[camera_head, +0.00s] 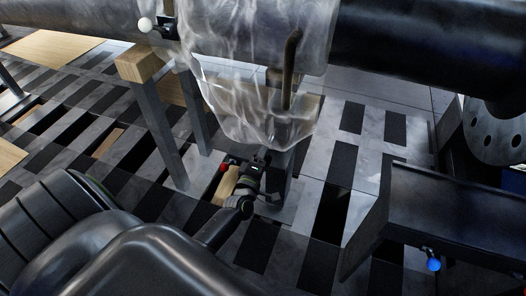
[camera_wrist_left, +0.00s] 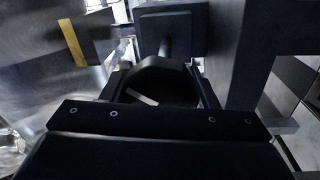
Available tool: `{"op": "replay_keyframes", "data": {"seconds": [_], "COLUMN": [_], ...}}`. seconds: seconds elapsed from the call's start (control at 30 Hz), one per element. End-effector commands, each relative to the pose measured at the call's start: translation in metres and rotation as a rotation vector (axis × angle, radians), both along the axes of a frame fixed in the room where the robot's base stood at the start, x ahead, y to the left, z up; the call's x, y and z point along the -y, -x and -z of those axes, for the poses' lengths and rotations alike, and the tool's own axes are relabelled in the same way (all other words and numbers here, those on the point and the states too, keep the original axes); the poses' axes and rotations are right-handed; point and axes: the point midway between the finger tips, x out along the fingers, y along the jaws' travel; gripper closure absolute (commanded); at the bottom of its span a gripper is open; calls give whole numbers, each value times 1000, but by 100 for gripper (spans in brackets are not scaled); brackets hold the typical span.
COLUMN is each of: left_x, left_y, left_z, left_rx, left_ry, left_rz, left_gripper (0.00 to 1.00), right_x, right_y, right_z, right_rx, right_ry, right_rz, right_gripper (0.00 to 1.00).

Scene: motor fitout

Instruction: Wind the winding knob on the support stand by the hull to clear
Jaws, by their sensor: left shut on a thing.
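The support stand by the hull has grey legs (camera_head: 280,165) in the middle of the head view, partly behind a clear plastic sheet. My left gripper (camera_head: 252,180) is low beside this stand. In the left wrist view, the winding knob (camera_wrist_left: 155,78) is a dark, rounded piece with a pale mark. It sits between the fingers of my left gripper (camera_wrist_left: 160,90), which is shut on it. A shaft leads from the knob to a dark block (camera_wrist_left: 172,22) on the stand. In the head view, the knob is hard to make out behind the gripper. My right gripper is not in view.
A large dark cylinder (camera_head: 430,45) spans the top. The clear plastic sheet (camera_head: 255,85) hangs just above my left gripper. A wood-topped stand (camera_head: 160,115) is to the left. A dark beam (camera_head: 450,205) with a blue ball (camera_head: 433,264) is at right.

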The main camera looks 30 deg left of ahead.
Motion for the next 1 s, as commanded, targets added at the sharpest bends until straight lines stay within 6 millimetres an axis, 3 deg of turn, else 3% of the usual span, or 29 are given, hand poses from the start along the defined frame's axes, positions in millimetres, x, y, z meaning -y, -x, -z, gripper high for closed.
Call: {"op": "replay_keyframes", "data": {"seconds": [0.5, 1.0], "left_x": [1, 1], "left_y": [-1, -1], "left_z": [-2, -1], "left_rx": [-78, -92], "left_ry": [-327, -388], "left_rz": [0, 0], "left_gripper": [69, 69], "right_x": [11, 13], "right_y": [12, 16], "right_z": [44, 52], "right_rx": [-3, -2], "right_ry": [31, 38], "right_rz": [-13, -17], "right_gripper": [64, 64]}}
